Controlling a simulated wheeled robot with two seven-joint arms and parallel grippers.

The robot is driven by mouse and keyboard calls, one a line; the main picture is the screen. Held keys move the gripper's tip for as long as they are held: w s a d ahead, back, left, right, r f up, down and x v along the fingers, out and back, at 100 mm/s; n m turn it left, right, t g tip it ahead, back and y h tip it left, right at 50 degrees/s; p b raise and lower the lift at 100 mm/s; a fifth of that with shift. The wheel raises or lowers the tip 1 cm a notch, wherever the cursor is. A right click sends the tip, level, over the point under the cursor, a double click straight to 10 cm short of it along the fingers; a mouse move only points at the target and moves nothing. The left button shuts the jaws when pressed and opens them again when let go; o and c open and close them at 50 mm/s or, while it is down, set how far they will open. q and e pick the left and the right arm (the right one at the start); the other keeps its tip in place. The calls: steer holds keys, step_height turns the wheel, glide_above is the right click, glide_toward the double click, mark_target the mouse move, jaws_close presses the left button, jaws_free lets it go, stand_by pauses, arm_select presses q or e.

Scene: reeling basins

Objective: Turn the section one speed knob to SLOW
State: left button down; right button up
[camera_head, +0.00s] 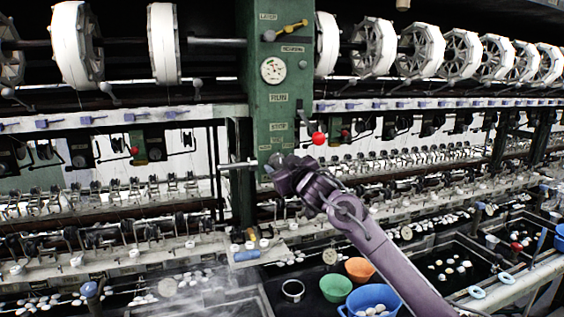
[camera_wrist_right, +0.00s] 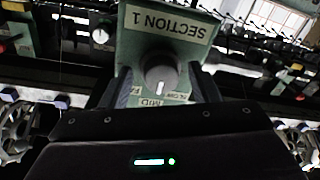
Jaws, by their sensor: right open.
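The section one speed knob (camera_wrist_right: 160,72) is a round dark knob with a white pointer mark. It sits on a green plate below the SECTION 1 label (camera_wrist_right: 166,22) in the right wrist view, which looks upside down. Its white mark points down in that view, toward the MID label (camera_wrist_right: 152,102). A second small label beside MID is partly hidden. My right gripper (camera_wrist_right: 163,88) is open, with one finger on each side of the knob; I cannot tell whether they touch it. In the head view my right gripper (camera_head: 272,170) is at the green column, hiding the knob. My left gripper is not in view.
The green column (camera_head: 277,110) carries a yellow-handled lever (camera_head: 290,30), a dial (camera_head: 273,70) and a red ball knob (camera_head: 318,138). White reels (camera_head: 373,47) line the top. Orange, green and blue bowls (camera_head: 370,298) stand below my arm, among the basins.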

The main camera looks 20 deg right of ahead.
steer(key=shift+w, duration=0.1)
steer(key=c, duration=0.7)
steer(key=shift+c, duration=0.9)
steer(key=shift+n, duration=0.4)
steer(key=n+b, duration=0.1)
steer(key=n, duration=0.3)
steer(key=shift+n+g+b, duration=0.3)
steer(key=shift+n+b, duration=0.3)
steer(key=shift+n, duration=1.3)
steer(key=shift+f, duration=0.1)
